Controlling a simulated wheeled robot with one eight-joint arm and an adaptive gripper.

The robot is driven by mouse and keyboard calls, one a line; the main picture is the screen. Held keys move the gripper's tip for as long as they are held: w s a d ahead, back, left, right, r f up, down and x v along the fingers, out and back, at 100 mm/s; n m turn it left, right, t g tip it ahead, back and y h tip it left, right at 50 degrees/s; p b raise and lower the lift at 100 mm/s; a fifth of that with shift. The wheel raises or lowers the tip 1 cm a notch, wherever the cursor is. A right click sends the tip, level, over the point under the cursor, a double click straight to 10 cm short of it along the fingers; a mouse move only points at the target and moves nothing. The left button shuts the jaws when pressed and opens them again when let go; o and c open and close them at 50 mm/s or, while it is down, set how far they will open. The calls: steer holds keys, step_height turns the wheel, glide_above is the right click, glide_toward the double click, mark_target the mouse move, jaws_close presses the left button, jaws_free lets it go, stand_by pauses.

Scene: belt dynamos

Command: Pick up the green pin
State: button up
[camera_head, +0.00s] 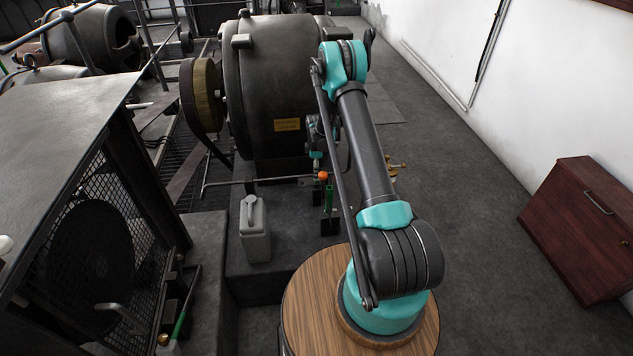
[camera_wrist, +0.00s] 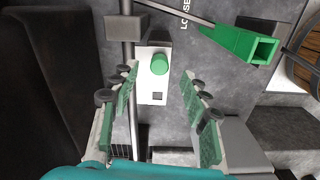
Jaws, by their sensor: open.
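A round green pin (camera_wrist: 159,65) stands on a small white plate (camera_wrist: 154,88) in the wrist view, seen from its end. My gripper (camera_wrist: 159,74) is open, with its two green-padded fingers to the left and right of the pin and apart from it. The space between the fingers holds nothing gripped. In the head view my arm reaches forward to the machine, and its far end is small and partly hidden behind my own links. I cannot make out the pin for certain there.
A hollow green square handle (camera_wrist: 240,45) lies right of the pin. A large dark dynamo (camera_head: 275,85) stands behind my arm's end. A grey can (camera_head: 255,230) stands on the plinth. Open floor lies to the right.

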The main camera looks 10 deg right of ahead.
mark_target(316, 182)
steer(key=shift+f, duration=1.7)
jaws_close()
